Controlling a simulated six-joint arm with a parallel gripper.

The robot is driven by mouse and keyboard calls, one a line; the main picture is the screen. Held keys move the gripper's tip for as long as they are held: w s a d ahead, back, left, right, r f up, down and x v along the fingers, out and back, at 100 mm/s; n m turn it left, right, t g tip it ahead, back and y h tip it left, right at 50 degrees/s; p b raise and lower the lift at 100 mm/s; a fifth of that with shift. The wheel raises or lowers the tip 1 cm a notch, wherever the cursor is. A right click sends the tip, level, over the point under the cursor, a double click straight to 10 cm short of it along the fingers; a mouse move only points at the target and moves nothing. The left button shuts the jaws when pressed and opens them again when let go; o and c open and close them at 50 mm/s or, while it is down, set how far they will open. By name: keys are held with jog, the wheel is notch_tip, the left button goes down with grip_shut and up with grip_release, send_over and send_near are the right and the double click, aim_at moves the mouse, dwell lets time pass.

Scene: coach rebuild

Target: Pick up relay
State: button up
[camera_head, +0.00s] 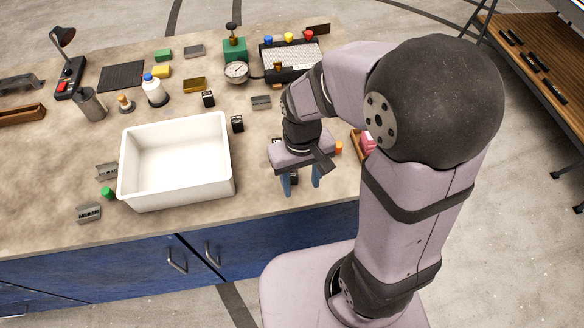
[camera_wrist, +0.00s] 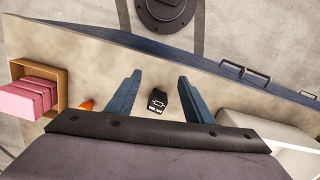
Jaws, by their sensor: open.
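A small black relay (camera_wrist: 158,102) with a white symbol and lettering stands on the bench. In the wrist view it lies between the two blue fingers of my gripper (camera_wrist: 159,77), with a gap on both sides. My gripper is open and empty, pointing down. In the head view my gripper (camera_head: 301,189) is near the bench's front edge, right of the white bin. There the relay (camera_head: 293,177) shows only as a dark bit behind the fingers. How high the fingertips are above the bench I cannot tell.
A white bin (camera_head: 122,165) stands left of my gripper. Two similar black blocks stand behind, one by the bin (camera_head: 237,123) and one farther back (camera_head: 208,98). A wooden box of pink blocks (camera_wrist: 62,97) and an orange piece (camera_wrist: 86,105) lie on the other side.

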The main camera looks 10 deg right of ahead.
aim_at(292, 173)
jog(key=shift+m+t, duration=0.5)
jog(key=shift+m, duration=0.4)
jog(key=w+r, duration=0.1)
jog(key=w, duration=0.1)
jog(key=w+a+r, duration=0.1)
jog(key=w, duration=0.3)
jog(key=shift+a+r, duration=0.2)
jog(key=shift+r, duration=0.2)
jog(key=shift+s+r+m, duration=0.1)
jog(key=shift+s+m, duration=0.05)
jog(key=shift+m, duration=0.35)
jog(key=shift+s+d+m, duration=0.1)
jog(key=shift+s+m, duration=0.1)
jog(key=shift+m, duration=0.2)
jog(key=shift+f+p, duration=0.95)
jog(key=shift+f, duration=2.75)
jog(key=c, duration=1.1)
